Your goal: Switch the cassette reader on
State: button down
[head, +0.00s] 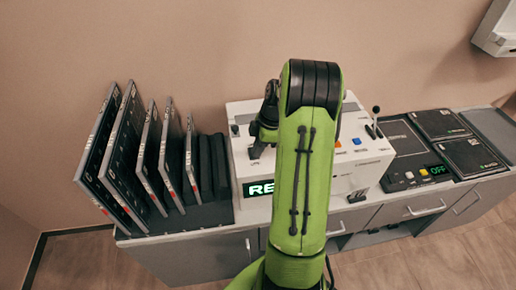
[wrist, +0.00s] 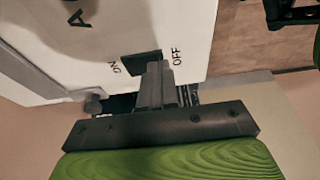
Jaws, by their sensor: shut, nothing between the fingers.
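Which unit is the cassette reader is not labelled in view.
Several dark panels (head: 125,150) stand upright in a rack at the left. At the right lie flat dark plates (head: 470,158) and a dark unit (head: 405,170) with a green "OFF" display. A lever (head: 375,122) sticks up from the machine's top. Floor is free at the front right.

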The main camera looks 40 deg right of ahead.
jog(key=shift+s+f+t+b, duration=0.1)
jog(key=shift+f+t+b, duration=0.35)
jog(key=shift+b, duration=0.75)
jog(key=shift+s+a+r, duration=0.1)
jog(key=shift+s+a, duration=0.05)
jog(key=shift+w+d+r+p, duration=0.35)
jog(key=shift+w+d+p, duration=0.2)
jog(key=shift+w+p, duration=0.25)
